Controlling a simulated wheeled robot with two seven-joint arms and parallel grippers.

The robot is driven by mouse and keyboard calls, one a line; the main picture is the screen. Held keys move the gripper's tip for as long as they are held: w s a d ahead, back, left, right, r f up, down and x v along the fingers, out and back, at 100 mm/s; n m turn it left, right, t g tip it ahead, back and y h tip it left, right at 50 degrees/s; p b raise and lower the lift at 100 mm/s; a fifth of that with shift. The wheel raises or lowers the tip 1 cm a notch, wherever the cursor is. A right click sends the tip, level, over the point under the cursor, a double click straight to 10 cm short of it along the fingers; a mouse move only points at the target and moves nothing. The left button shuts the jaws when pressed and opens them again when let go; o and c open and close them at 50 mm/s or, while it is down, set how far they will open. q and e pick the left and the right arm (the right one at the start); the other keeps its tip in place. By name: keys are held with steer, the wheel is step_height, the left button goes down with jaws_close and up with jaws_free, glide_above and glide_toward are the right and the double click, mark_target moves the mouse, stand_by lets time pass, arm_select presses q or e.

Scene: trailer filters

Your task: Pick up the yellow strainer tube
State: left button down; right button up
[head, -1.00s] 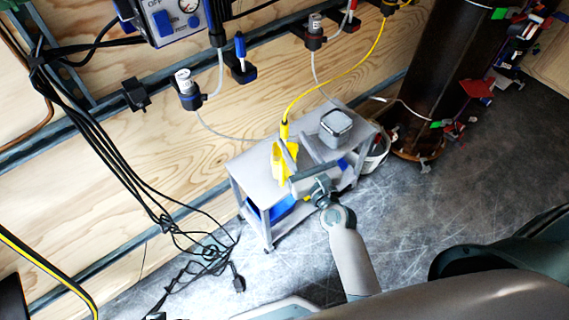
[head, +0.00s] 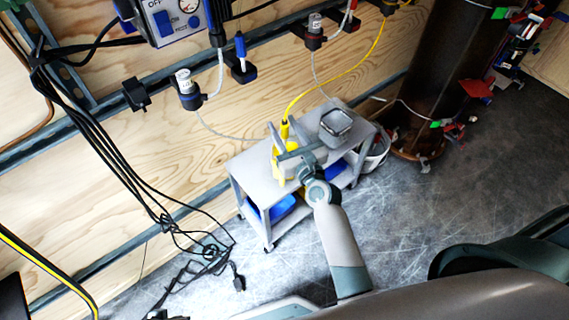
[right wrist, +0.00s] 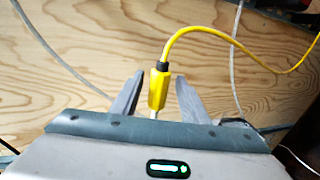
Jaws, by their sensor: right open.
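The yellow strainer tube (head: 284,130) stands upright in a yellow holder (head: 284,168) on the small grey cart. Its yellow hose arcs up to the right towards the wall fittings. In the right wrist view the yellow strainer end (right wrist: 158,90) hangs between the two fingers, with a dark collar above it. My right gripper (right wrist: 160,76) is open around it, and no clear contact shows. In the head view my right gripper (head: 294,134) is at the tube, above the cart top. My left gripper is not in view.
The cart (head: 250,172) also carries a grey square container (head: 336,124) on its right, with blue items on the lower shelf. Black cables (head: 160,205) hang at the left. The plywood wall is close behind.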

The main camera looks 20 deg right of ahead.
steer(key=shift+w+a, duration=0.2)
steer(key=shift+w, duration=1.4)
jaws_close()
